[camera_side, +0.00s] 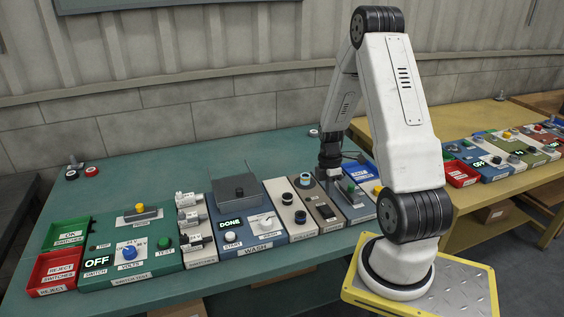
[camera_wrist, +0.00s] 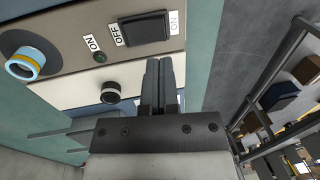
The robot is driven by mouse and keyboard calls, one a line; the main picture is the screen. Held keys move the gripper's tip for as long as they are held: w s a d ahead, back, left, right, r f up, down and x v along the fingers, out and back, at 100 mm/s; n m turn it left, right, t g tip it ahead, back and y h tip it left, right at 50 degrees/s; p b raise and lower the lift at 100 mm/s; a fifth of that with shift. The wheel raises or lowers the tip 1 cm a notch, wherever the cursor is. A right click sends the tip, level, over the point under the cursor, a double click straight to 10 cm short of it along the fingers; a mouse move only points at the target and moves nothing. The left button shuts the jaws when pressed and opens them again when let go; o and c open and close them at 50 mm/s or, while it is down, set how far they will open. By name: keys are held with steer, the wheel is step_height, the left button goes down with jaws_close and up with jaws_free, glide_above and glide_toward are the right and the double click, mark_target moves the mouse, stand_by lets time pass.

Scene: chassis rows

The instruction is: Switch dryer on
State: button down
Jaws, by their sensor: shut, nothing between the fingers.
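A brown-beige panel (camera_wrist: 60,62), likely the dryer, carries a black rocker switch (camera_wrist: 145,27) with OFF at its left end and ON at its right. Which side is pressed in, I cannot tell. A small dark green lamp (camera_wrist: 99,57) labelled ON looks unlit. In the side view the panel (camera_side: 299,199) lies in the row on the green table, its rocker (camera_side: 325,211) near the front. My gripper (camera_wrist: 165,62) is shut and empty, its fingertips close to the rocker in the wrist view. In the side view my gripper (camera_side: 332,184) hangs over the row; contact cannot be told.
The wash panel (camera_side: 247,240) with a lit DONE sign is further left. A blue-grey panel (camera_side: 357,213) adjoins on the right.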

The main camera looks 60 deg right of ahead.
mark_target(327, 210)
steer(key=shift+s+a+f, duration=0.15)
steer(key=shift+f, duration=1.25)
steer(key=shift+s+a+f, duration=0.1)
steer(key=shift+f, duration=1.25)
steer(key=shift+s+a+f, duration=0.1)
steer(key=shift+f, duration=0.15)
steer(key=shift+r, duration=0.1)
steer(key=shift+w+d+r, duration=0.25)
steer(key=shift+w+d, duration=0.3)
steer(key=shift+r, duration=0.1)
step_height(327, 210, up, 14)
steer(key=s+a, duration=0.1)
steer(key=shift+s+a, duration=0.15)
steer(key=shift+s, duration=0.05)
